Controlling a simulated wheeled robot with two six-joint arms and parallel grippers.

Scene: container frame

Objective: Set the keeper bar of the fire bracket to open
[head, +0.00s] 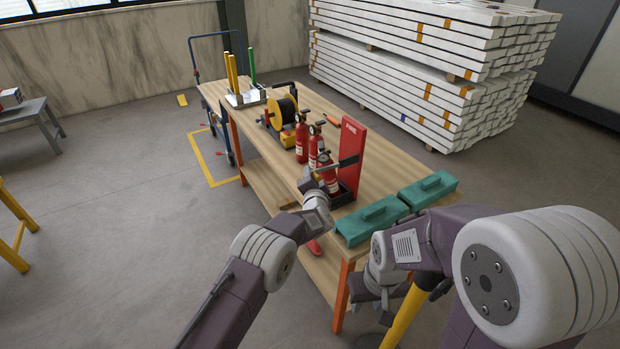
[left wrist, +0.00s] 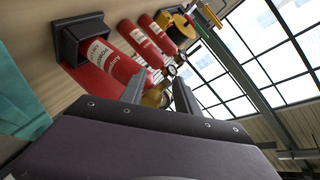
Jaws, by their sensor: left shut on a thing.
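The fire bracket's red panel (head: 351,140) stands upright on the workbench, with a black base. A dark bar (head: 348,161), which looks like the keeper bar, sticks out sideways from the panel towards the nearest fire extinguisher (head: 329,182). That extinguisher stands with its foot in the black holder (left wrist: 88,38), as the left wrist view shows. My left gripper (head: 320,175) is at its top, its fingers on either side of the brass neck (left wrist: 155,97). The bar is not clear in the wrist view. My right gripper (head: 362,290) hangs low by the bench's front edge; its fingers are unclear.
Several more extinguishers (head: 302,140) and a yellow reel (head: 283,112) stand behind. Two teal boxes (head: 372,220) (head: 428,190) lie at the bench's near right. The bench top (head: 395,165) is bare behind the panel. Stacked white beams (head: 430,70) fill the back right.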

